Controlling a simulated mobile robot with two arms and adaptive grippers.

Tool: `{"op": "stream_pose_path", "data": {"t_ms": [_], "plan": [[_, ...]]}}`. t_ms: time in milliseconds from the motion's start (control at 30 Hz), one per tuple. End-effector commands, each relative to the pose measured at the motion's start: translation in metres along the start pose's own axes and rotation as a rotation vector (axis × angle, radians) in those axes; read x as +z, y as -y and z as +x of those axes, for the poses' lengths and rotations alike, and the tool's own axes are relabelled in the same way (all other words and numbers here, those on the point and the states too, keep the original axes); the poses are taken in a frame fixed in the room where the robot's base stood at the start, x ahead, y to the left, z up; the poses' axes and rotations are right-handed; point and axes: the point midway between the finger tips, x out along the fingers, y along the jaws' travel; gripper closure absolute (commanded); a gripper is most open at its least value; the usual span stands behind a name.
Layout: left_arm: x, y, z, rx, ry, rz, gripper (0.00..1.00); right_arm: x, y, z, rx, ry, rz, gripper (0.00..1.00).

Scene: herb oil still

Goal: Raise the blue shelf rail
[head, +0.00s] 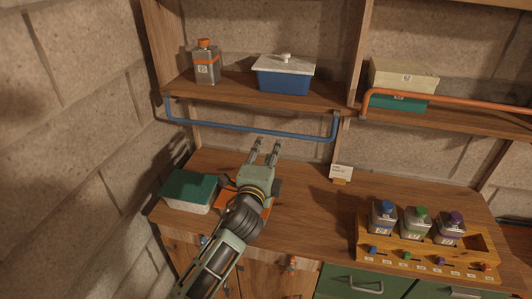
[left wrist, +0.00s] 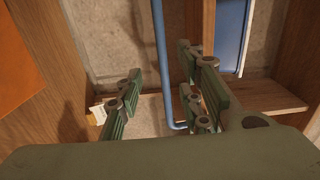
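The blue shelf rail (head: 250,130) hangs low across the front of the left shelf bay, below the shelf board, with a bent arm at each end. In the left wrist view the rail (left wrist: 162,60) runs up the picture between my finger pairs and bends near its lower end. My left gripper (head: 266,147) is open, with its fingertips just below the rail's middle in the head view. I see no finger closed on the rail; whether one touches it I cannot tell. My right gripper is not in view.
A grey bottle with orange cap (head: 207,64) and a blue box with white lid (head: 286,74) stand on the shelf. An orange rail (head: 450,100) crosses the right bay. A green-lidded box (head: 188,191), a small card (head: 341,173) and a wooden bottle rack (head: 425,262) are on the counter.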

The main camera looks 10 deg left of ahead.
Motion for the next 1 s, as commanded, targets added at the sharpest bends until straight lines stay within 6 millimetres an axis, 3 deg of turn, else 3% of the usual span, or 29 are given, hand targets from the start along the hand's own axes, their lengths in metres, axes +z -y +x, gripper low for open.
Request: {"op": "stream_pose_path", "data": {"t_ms": [1000], "plan": [[-0.001,-0.001,0.086,-0.001,-0.002,0.001,0.66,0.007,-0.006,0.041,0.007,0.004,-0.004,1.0]]}}
